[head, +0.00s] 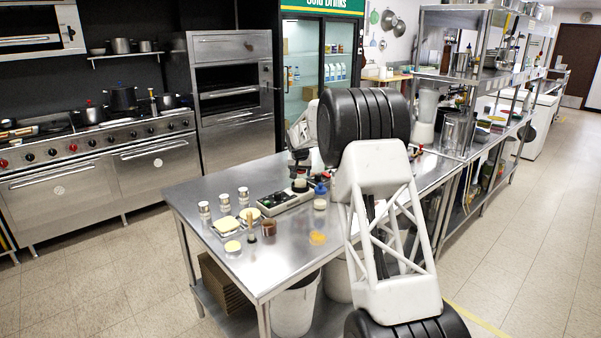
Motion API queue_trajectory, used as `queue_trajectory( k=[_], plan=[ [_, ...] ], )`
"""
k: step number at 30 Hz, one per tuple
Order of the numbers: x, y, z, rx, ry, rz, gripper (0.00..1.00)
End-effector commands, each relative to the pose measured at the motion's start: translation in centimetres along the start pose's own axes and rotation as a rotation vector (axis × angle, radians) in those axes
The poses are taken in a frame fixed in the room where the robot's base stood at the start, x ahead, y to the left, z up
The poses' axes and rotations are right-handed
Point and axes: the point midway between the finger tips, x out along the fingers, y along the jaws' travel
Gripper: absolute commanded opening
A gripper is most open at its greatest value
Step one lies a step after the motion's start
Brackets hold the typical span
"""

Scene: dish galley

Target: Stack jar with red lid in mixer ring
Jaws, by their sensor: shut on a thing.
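My gripper (299,174) is at the middle of the steel table, over the right part of a long pale device with a dark panel (276,206), which looks like the mixer. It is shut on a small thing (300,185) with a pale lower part. The fingers cover much of it, so I cannot tell its lid colour or whether it touches the device. No ring shows clearly; that end of the device is partly hidden by the gripper. I cannot clearly pick out a red-lidded jar elsewhere on the table.
A blue-capped bottle (320,198) stands close right of the gripper. A dark red jar (269,228), an orange jar (317,238), several pale cans (224,203) and yellow-topped items (226,225) stand on the front left. The steel table (290,262) is clear along its front edge.

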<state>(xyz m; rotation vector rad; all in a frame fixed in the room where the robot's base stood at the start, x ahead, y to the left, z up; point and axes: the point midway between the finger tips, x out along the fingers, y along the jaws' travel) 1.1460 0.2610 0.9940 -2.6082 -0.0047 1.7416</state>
Motion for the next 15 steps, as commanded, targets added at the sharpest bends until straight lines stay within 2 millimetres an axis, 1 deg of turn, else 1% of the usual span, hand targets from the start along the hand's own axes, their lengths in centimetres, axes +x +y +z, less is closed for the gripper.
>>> queue_trajectory(
  k=[7, 8, 12, 15],
  plan=[
    [0.45, 0.00, 0.17, 0.000, 0.001, 0.000, 0.22],
    [0.49, 0.00, 0.19, 0.000, 0.000, 0.000, 0.64],
    [0.48, 0.00, 0.20, 0.000, 0.000, 0.000, 0.85],
    [0.48, 0.00, 0.20, 0.000, 0.000, 0.000, 0.85]
  ],
)
